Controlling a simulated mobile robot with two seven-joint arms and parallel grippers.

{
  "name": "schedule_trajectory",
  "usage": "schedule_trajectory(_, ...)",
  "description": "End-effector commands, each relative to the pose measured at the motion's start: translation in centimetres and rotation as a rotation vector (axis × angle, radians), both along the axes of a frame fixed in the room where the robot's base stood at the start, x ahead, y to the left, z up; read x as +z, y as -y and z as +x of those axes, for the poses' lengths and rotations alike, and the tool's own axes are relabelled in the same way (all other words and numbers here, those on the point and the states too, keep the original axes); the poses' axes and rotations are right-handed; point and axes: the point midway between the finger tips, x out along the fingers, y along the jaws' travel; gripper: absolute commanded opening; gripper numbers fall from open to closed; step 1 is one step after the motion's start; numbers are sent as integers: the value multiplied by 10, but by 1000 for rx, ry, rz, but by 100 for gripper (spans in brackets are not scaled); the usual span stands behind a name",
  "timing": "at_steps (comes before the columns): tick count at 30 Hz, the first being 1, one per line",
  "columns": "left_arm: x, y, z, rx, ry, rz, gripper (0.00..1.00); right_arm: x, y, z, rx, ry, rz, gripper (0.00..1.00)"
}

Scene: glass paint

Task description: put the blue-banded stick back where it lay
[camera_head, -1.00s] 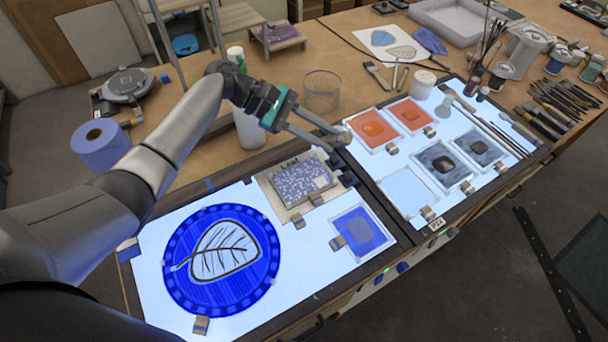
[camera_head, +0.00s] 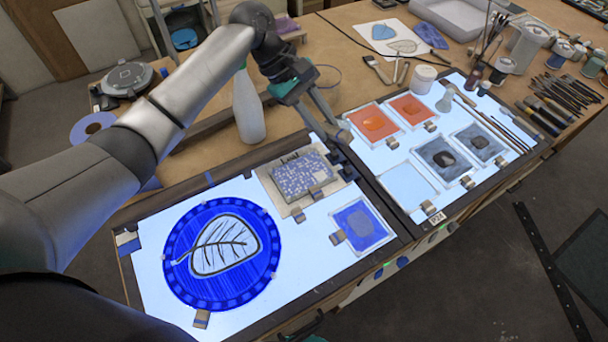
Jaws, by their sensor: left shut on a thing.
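My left gripper (camera_head: 334,136) reaches in from the left over the joint between the two light panels, its fingers pointing down and right. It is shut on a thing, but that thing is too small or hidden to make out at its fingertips. I cannot pick out a blue band on any stick. Several thin sticks and brushes (camera_head: 486,118) lie on the right light panel (camera_head: 408,188), apart from the gripper. A dark and teal part at the bottom edge looks like my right gripper (camera_head: 314,338); its fingers do not show.
The left light panel (camera_head: 150,262) bears a round blue glass piece with a leaf (camera_head: 222,250), a patterned block (camera_head: 303,176) and a blue square tile (camera_head: 361,224). A white bottle (camera_head: 248,108) stands close beside my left gripper. Orange and grey tiles lie on the right panel.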

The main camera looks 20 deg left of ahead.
Motion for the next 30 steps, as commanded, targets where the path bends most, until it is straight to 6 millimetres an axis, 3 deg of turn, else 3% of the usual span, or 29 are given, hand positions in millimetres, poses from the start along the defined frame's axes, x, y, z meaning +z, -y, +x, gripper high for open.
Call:
schedule_trajectory(18,1,2,0,-168,68,568,0,0,0,0,0,0,0,80)
schedule_trajectory(30,1,1,0,-174,69,596,0,0,0,0,0,0,0,80)
